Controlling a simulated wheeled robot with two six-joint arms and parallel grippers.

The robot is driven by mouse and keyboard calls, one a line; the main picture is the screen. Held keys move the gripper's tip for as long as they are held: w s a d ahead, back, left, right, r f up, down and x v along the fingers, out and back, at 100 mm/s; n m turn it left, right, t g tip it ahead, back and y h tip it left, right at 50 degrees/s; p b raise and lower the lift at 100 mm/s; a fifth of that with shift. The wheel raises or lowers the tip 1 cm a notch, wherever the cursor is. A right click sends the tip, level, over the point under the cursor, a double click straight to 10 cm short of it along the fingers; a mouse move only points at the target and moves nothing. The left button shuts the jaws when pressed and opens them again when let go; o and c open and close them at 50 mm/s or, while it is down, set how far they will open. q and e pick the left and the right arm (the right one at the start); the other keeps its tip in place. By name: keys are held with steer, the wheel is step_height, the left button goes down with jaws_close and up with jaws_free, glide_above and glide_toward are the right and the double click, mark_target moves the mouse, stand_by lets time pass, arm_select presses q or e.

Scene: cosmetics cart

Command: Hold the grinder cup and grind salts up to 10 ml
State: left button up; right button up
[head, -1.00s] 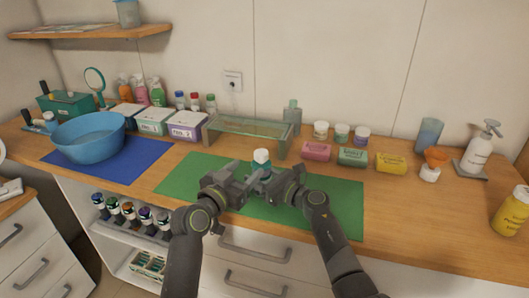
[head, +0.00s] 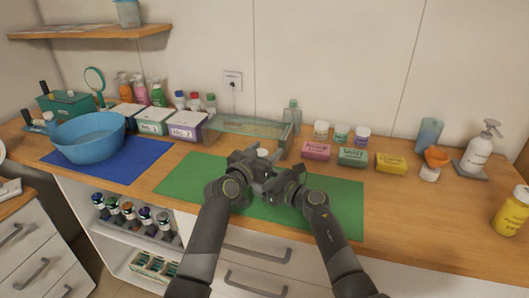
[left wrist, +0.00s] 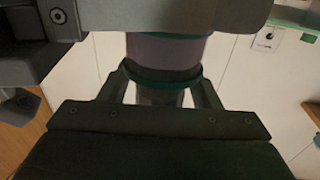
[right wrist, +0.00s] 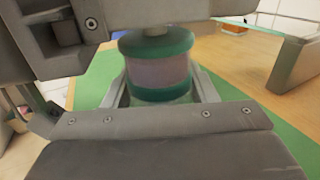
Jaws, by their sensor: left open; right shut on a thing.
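The grinder is a small cylinder with teal bands and a dull purple middle. In the head view only its pale top (head: 262,153) shows between my grippers; the rest is hidden. In the right wrist view the grinder (right wrist: 158,72) stands between the fingers of my right gripper (head: 279,181), which is shut on its lower part. My left gripper (head: 257,166) is open, with its fingers on either side of the grinder (left wrist: 165,52) in the left wrist view. Whether they touch it is unclear. No salt level can be read.
A green mat (head: 190,178) lies under my grippers. A blue bowl (head: 88,138) stands on the left. The mat's right part is clear.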

arm_select(q)
steer(key=c, duration=1)
steer(key=shift+f+m+h, duration=0.15)
steer(key=shift+m+h, duration=0.15)
steer(key=shift+h, duration=0.1)
steer(key=shift+s+d+m+g+h, duration=0.1)
steer(key=shift+m+g+h, duration=1.3)
steer(key=shift+g+h, duration=0.25)
steer(key=shift+s+d+m+g+h, duration=0.15)
steer(key=shift+m+g+h, duration=0.6)
steer(key=shift+g, duration=0.5)
steer(key=shift+s+m+g+h, duration=0.1)
steer(key=shift+m+g+h, duration=0.45)
steer(key=shift+m+g, duration=0.6)
steer(key=shift+s+d+m+g+h, duration=0.15)
steer(key=shift+m+g+h, duration=0.55)
steer(key=shift+g, duration=0.65)
steer(key=shift+a+g, duration=0.1)
steer(key=shift+g, duration=0.2)
steer(key=o, duration=1)
steer(key=shift+m, duration=0.3)
